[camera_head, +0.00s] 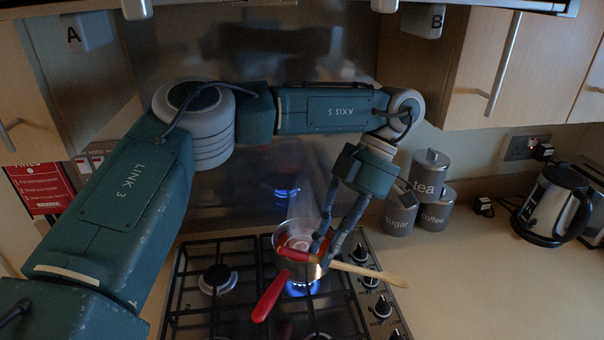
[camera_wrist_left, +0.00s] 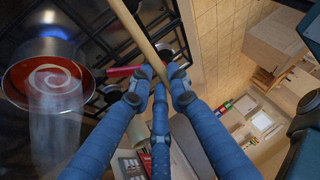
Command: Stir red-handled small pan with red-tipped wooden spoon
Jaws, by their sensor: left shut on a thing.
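The small pan (camera_head: 283,238) stands on a lit burner at the right of the hob, its red handle (camera_head: 269,298) pointing front-left. In the left wrist view the pan (camera_wrist_left: 9,82) holds red contents with a pale swirl, and steam rises. My left gripper (camera_head: 322,254) is shut on the wooden spoon (camera_head: 372,272) at the pan's front right. The spoon lies nearly level, its red tip (camera_head: 296,255) over the pan's front side and its broad pale end out to the right. The spoon's shaft (camera_wrist_left: 139,32) also crosses the left wrist view. My right gripper is out of view.
Blue flame (camera_head: 301,288) shows under the pan; another burner (camera_head: 218,279) is at left. Control knobs (camera_head: 382,307) line the hob's right edge. Tea, sugar and coffee canisters (camera_head: 430,172) stand behind right, and a kettle (camera_head: 553,205) is far right. The right counter's front is clear.

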